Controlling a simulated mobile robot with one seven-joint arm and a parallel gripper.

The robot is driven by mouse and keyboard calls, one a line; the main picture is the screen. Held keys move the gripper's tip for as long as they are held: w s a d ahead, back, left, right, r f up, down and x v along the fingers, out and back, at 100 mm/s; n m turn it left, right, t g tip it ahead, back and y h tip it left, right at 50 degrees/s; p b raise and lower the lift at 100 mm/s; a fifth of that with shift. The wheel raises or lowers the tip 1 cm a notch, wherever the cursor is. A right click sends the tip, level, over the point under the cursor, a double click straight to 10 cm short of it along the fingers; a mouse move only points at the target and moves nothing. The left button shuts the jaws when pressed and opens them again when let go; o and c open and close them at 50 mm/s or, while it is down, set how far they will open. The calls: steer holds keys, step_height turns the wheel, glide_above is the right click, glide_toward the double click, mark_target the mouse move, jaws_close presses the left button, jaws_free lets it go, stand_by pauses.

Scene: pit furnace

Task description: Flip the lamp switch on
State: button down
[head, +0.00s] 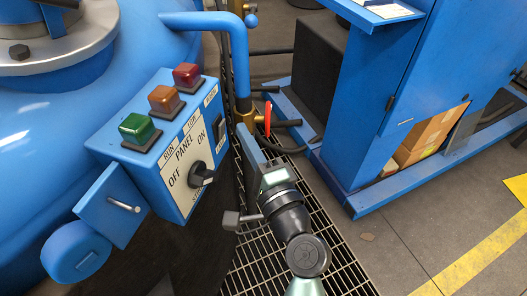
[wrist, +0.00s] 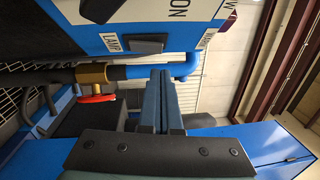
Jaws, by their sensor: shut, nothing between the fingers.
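The blue control panel (head: 165,195) stands at the left in the head view. The lamp switch (head: 219,127) is a small dark rocker near its right edge. In the wrist view the lamp switch (wrist: 150,44) sits beside a LAMP label (wrist: 112,42). I cannot tell which way it is tipped. My gripper (head: 243,130) is to the right of the panel, apart from it. In the wrist view my gripper (wrist: 161,72) is shut and empty, with its fingertips just below the switch in the picture.
The panel has green (head: 137,128), orange (head: 164,99) and red (head: 187,75) lamps and a black selector knob (head: 202,174). A blue pipe (head: 240,60) and a red-handled valve (head: 268,118) are close behind my gripper. A blue cabinet (head: 365,100) stands at the right.

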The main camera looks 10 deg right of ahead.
mark_target(222, 130)
steer(key=shift+w+a+r, duration=0.1)
steer(key=shift+w+a, duration=0.15)
steer(key=shift+a, duration=0.25)
steer(key=shift+w+a+r, duration=0.1)
steer(key=shift+w+a, duration=0.1)
steer(key=shift+a, duration=0.3)
steer(key=shift+p, duration=0.35)
steer(key=shift+w+a+r+n+g+p, duration=0.15)
steer(key=shift+a+r+n+g+p, duration=0.25)
steer(key=shift+p, duration=0.75)
steer(key=shift+d+f, duration=0.1)
steer(key=shift+f, duration=0.2)
